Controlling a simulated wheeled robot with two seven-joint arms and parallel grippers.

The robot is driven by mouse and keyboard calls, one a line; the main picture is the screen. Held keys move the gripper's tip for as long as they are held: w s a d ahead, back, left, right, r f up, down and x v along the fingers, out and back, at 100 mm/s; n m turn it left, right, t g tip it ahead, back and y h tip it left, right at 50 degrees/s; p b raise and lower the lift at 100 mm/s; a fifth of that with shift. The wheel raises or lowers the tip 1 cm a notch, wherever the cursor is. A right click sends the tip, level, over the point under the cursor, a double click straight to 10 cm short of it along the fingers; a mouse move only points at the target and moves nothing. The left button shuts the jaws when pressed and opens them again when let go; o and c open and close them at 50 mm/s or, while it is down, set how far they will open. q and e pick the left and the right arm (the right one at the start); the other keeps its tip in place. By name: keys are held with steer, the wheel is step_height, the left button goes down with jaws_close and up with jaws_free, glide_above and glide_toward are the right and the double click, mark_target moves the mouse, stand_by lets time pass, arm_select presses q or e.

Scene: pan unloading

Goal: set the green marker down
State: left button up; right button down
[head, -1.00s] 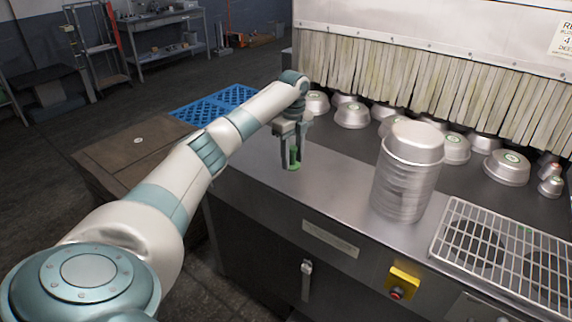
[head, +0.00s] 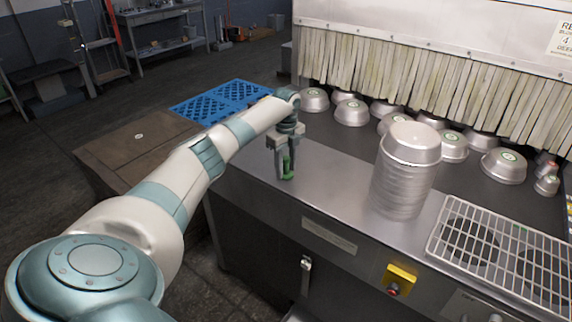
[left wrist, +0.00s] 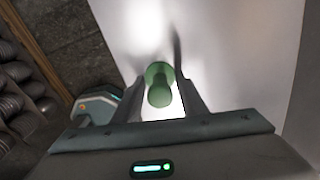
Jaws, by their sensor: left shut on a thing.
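The green marker (head: 288,163) is upright between the fingers of my left gripper (head: 285,172), low over the steel counter (head: 255,178) near its left end. My left gripper is shut on it. The head view does not settle whether its lower end touches the counter. In the left wrist view the marker (left wrist: 159,85) shows end-on between the two fingers, with the bright steel surface behind it. My right gripper does not show in either view.
A tall stack of metal pans (head: 404,170) stands right of my gripper. Several upturned pans (head: 352,113) lie behind, before a strip curtain (head: 400,85). A wire grate (head: 495,250) is at right. A blue pallet (head: 222,100) and brown box (head: 135,150) lie left. Counter around the marker is clear.

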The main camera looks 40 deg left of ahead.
mark_target(286, 158)
arm_select(q)
steer(key=shift+f, duration=0.2)
steer(key=o, duration=1.3)
step_height(286, 158, up, 12)
steer(key=b, duration=0.3)
steer(key=shift+r, duration=0.15)
